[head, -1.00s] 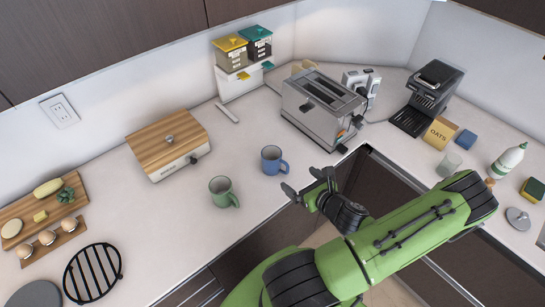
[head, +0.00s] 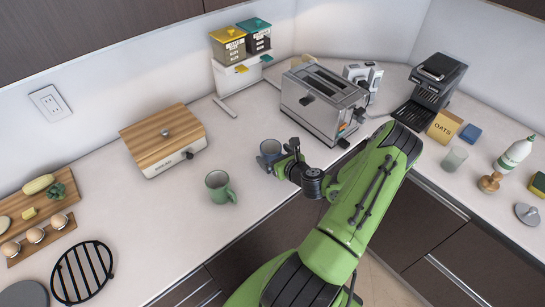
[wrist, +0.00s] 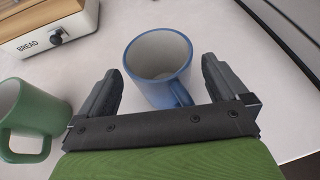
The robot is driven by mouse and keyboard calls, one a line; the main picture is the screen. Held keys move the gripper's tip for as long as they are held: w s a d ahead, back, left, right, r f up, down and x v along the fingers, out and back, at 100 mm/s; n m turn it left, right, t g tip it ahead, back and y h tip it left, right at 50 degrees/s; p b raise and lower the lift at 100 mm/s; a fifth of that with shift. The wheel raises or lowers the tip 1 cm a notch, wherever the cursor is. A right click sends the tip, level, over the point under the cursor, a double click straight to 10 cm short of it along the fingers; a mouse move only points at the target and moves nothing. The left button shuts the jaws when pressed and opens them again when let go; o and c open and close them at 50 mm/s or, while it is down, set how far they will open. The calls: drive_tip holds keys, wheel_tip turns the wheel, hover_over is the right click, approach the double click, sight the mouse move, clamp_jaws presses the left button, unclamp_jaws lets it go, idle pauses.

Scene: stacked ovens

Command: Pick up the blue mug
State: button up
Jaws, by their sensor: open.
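The blue mug (head: 268,148) stands upright on the white counter near its front edge, partly hidden by my gripper in the head view. In the wrist view the blue mug (wrist: 160,66) sits just ahead of and partly between my fingers, its handle pointing toward the gripper's palm. My gripper (head: 276,164) is open and holds nothing. In the wrist view my gripper (wrist: 158,86) has one finger on each side of the mug's near part, with a visible gap at the left; contact cannot be told.
A green mug (head: 220,187) stands to the left, close to my left finger in the wrist view. A toaster (head: 325,103) is behind right, and a bread box (head: 163,140) is behind left. The counter between bread box and blue mug is clear.

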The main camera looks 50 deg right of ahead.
drive_tip(key=shift+w+d+f, duration=0.1)
drive_tip(key=shift+w, duration=0.1)
drive_tip(key=shift+s, duration=0.15)
drive_tip(key=c, duration=1.3)
drive_tip(key=shift+c, duration=0.2)
